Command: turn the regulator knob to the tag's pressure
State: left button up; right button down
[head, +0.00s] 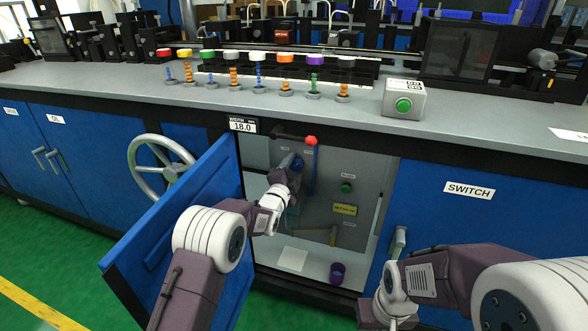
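The open cabinet (365,240) under the counter holds the regulator fittings on its grey back panel. My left gripper (296,166) reaches into its upper left part, close to a small blue part (286,160). The gripper and wrist cover most of this spot, so I cannot make out the regulator knob or whether the fingers touch it. The fingers are too small and dark to tell open from shut. A yellow tag (344,209) is on the back panel; its print is too small to read. My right arm is at the lower right, with its gripper out of the picture.
The blue door (180,235) stands open at left, beside my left arm. A blue lever with a red top (312,141) stands right of my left gripper. A green button (346,188) and a purple cup (337,273) are further right. The counter (330,105) lies above.

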pick_arm(q)
jog(key=shift+r, duration=0.1)
jog(key=shift+s+a+r+p, duration=0.1)
jog(key=shift+s+a+p, duration=0.05)
jog(key=shift+s+p, duration=0.3)
jog(key=shift+s+a+r+p, duration=0.1)
jog(key=shift+s+a+p, duration=0.1)
jog(key=shift+s+p, duration=0.35)
jog(key=b+v, duration=0.6)
jog(key=v, duration=0.1)
jog(key=shift+f, duration=0.2)
